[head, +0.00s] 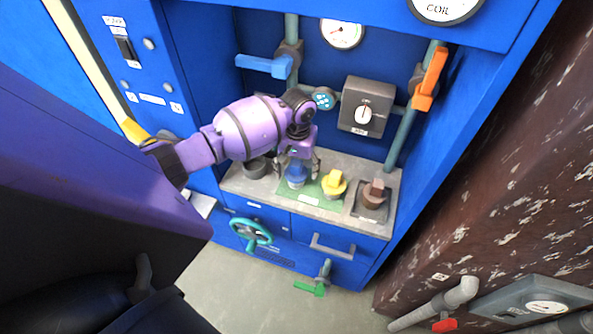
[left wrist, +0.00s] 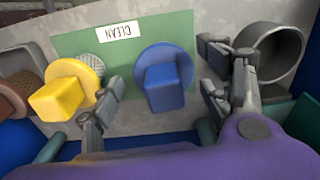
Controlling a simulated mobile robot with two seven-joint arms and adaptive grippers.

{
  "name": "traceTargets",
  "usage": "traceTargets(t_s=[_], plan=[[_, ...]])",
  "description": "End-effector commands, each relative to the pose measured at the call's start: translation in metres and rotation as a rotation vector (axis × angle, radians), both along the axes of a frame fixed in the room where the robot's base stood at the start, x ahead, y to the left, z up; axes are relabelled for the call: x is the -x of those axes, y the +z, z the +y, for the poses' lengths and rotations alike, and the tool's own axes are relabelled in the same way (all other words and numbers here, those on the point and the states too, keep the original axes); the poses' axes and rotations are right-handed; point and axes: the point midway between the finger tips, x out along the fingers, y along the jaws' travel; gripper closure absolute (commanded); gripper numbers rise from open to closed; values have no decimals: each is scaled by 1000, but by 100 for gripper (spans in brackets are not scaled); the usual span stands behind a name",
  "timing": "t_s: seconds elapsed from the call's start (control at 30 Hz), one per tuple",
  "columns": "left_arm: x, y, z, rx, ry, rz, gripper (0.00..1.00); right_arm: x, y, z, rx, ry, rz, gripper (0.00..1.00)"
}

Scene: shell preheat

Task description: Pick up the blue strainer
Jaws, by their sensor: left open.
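The blue strainer (head: 296,175) stands on the green mat (head: 311,201) on the grey counter. In the left wrist view the blue strainer (left wrist: 165,86) shows its round rim and square block handle, on the green mat (left wrist: 180,30) labelled CLEAN. My left gripper (head: 298,166) is above and around the blue strainer. In the left wrist view the fingers of the left gripper (left wrist: 157,98) are open, one on each side of the handle, with visible gaps. Part of the strainer is hidden by the gripper in the head view. My right gripper is not in view.
A yellow strainer (head: 334,183) stands on the mat just right of the blue one. A brown strainer (head: 374,192) sits on a dark pad farther right. An open grey cylinder (left wrist: 272,52) is close to one finger.

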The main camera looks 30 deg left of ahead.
Motion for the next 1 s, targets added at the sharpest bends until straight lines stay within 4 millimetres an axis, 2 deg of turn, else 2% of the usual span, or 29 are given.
traceTargets(t_s=[0.1, 0.47, 0.77, 0.87, 1.0], plan=[[0, 1, 0, 0, 0, -1, 29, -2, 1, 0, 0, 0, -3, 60], [0, 1, 0, 0, 0, 0, 77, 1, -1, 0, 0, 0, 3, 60], [0, 3, 0, 0, 0, -1, 77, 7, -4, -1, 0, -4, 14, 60], [-1, 10, 0, -1, 1, -2, 77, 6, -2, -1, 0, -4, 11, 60], [-2, 29, 0, -1, 0, -5, 77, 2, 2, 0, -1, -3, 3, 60]])
